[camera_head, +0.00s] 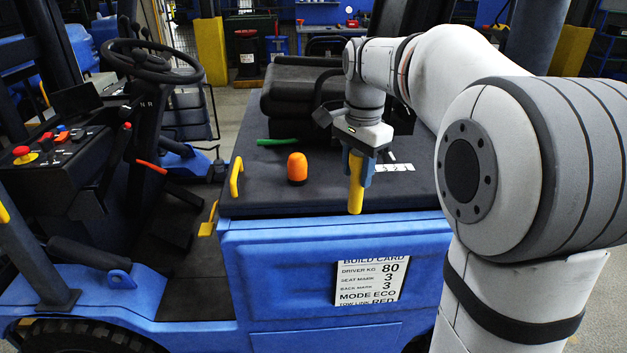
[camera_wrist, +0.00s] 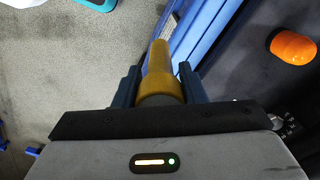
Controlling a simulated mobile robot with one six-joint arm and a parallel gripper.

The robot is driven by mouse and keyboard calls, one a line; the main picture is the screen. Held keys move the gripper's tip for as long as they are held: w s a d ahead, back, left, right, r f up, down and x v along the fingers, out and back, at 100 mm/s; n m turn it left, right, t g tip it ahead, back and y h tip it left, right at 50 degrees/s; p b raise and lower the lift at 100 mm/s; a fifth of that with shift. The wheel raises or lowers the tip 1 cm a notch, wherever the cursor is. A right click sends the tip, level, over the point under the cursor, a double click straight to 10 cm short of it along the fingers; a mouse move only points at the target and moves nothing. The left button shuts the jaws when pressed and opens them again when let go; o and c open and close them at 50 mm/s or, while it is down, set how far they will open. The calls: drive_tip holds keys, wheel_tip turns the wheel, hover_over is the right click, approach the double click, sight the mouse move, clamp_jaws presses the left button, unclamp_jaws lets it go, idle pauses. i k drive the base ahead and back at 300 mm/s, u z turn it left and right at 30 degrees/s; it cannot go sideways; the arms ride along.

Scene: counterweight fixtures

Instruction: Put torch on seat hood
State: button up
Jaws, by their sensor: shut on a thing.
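The torch (camera_head: 356,184) is yellow with a dark end and points downward in my gripper (camera_head: 358,166). In the wrist view the torch (camera_wrist: 160,78) sits between the two blue fingers of my gripper (camera_wrist: 160,88), which are shut on it. In the head view the torch is in front of the seat hood (camera_head: 330,199), a dark flat surface on the blue truck body, near its front edge. I cannot tell for sure whether its lower end touches anything. In the wrist view the floor shows beyond it.
An orange rounded object (camera_head: 297,168) and a green object (camera_head: 277,142) lie on the hood, left of my gripper. A yellow handle (camera_head: 236,178) stands at its left edge. The black seat (camera_head: 300,90) is behind. A build card (camera_head: 370,281) is on the blue front panel.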

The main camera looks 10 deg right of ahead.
sight(339, 179)
drive_tip(key=u, duration=0.05)
drive_tip(key=i, duration=0.85)
drive_tip(key=z, duration=0.1)
